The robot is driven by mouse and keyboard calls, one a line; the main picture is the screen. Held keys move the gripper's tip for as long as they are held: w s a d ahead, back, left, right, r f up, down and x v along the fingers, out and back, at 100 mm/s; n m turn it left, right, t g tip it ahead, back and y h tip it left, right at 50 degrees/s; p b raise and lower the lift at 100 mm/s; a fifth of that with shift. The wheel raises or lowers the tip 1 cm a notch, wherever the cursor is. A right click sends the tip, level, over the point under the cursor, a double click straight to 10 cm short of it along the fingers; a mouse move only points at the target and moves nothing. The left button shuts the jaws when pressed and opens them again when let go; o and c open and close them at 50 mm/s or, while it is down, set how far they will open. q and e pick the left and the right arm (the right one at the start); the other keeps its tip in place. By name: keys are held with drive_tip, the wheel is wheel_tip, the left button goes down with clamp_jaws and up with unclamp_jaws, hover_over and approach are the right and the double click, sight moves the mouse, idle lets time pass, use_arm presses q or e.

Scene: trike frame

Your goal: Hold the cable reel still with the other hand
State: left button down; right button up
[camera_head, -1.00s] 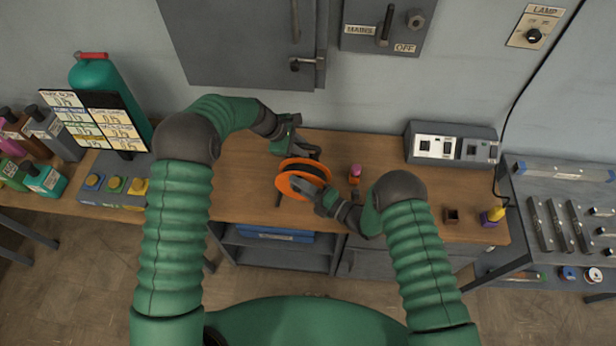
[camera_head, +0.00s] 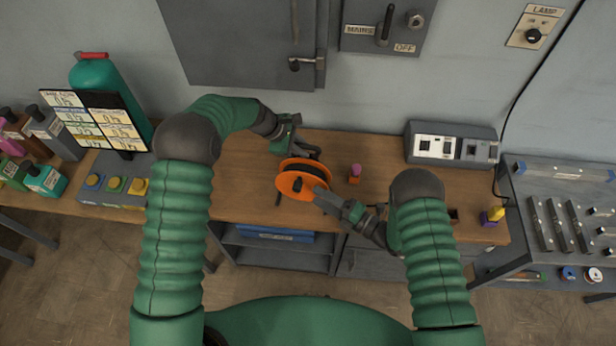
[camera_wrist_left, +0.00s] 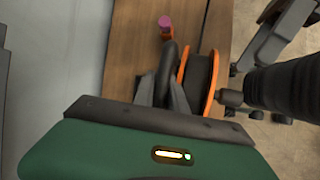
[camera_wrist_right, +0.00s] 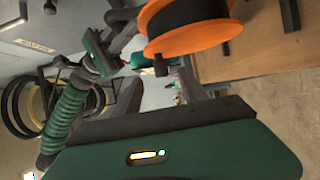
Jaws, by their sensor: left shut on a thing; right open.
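The cable reel (camera_head: 291,184), with orange flanges and a black wound middle, stands on the wooden bench. My left gripper (camera_head: 312,152) is just behind it, shut on a dark curved piece (camera_wrist_left: 170,62) beside the orange flange (camera_wrist_left: 211,78). Whether that piece is cable or part of the reel's frame cannot be told. My right gripper (camera_head: 326,196) is open at the reel's front right. In the right wrist view the reel (camera_wrist_right: 222,32) lies above and beyond the open fingers, with a dark knob (camera_wrist_right: 161,67) facing them.
A small pink-topped orange item (camera_head: 355,172) stands right of the reel. A grey switch box (camera_head: 452,144) is at the back right, and a yellow-and-purple item (camera_head: 493,216) near the bench's right end. A button box (camera_head: 112,190) is at the left. Bare wood (camera_head: 240,195) lies left of the reel.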

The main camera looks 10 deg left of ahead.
use_arm(q)
drive_tip(key=c, duration=1.3)
unclamp_jaws()
drive_tip(key=shift+f, duration=0.15)
use_arm(e)
drive_tip(key=v, duration=0.3)
drive_tip(key=shift+s+d, duration=0.1)
drive_tip(key=shift+d, duration=0.2)
